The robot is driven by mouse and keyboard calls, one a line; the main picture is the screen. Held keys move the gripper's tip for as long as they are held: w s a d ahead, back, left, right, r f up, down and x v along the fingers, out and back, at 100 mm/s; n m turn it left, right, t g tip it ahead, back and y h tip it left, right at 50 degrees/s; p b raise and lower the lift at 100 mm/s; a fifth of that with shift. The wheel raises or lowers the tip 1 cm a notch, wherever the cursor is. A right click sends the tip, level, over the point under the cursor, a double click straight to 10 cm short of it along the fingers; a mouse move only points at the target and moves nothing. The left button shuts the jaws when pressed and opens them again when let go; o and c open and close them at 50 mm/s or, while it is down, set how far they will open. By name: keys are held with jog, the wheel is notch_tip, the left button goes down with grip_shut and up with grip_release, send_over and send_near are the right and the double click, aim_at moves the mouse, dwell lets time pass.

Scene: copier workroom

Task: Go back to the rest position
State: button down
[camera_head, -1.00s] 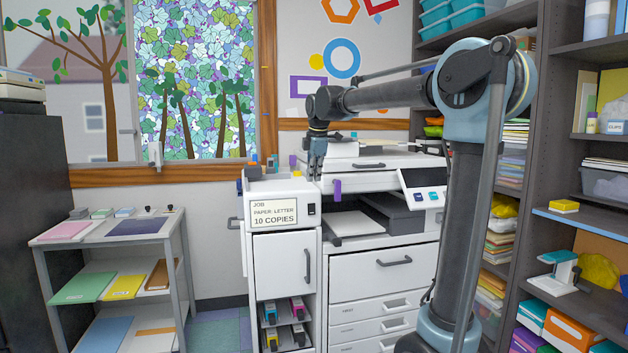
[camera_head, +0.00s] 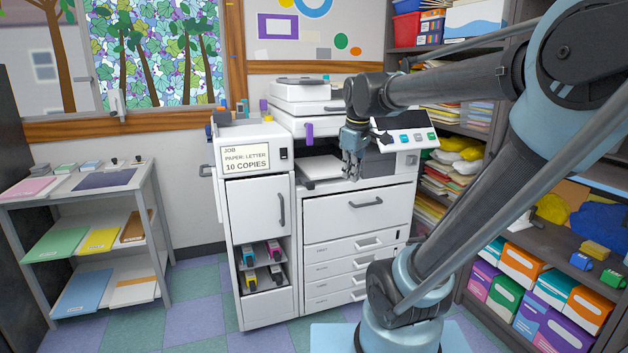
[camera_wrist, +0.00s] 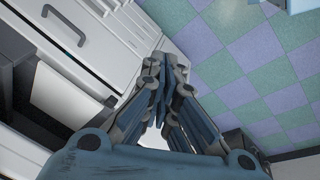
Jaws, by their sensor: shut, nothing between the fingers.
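My gripper (camera_head: 352,168) hangs pointing down in front of the copier (camera_head: 358,214), near the right part of its paper output slot. It also shows in the wrist view (camera_wrist: 160,92), with its fingers drawn together and nothing between them. The copier's drawers and a handle show beside the fingers there. My arm bends from the column at the lower right up and over to the left. The gripper appears apart from the copier, but the exact gap is hard to tell.
A white cabinet (camera_head: 258,207) with a job sign reading 10 copies adjoins the copier. A low shelf cart (camera_head: 160,235) stands at the left. Tall dark shelving (camera_head: 470,205) with boxes lines the right. Checkered floor (camera_head: 195,290) is clear between cart and cabinet.

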jog(key=s+d+f+m, duration=0.4)
jog(key=s+f+m, duration=0.1)
jog(key=s+f, duration=0.3)
jog(key=s+d+f+m, duration=0.4)
jog(key=s+f+m, duration=0.1)
jog(key=s+f, duration=0.4)
jog(key=shift+s+f+g, duration=0.15)
jog(key=shift+f+g, duration=0.25)
jog(key=shift+f, duration=0.25)
jog(key=shift+w+f, duration=0.2)
jog(key=shift+w, duration=0.25)
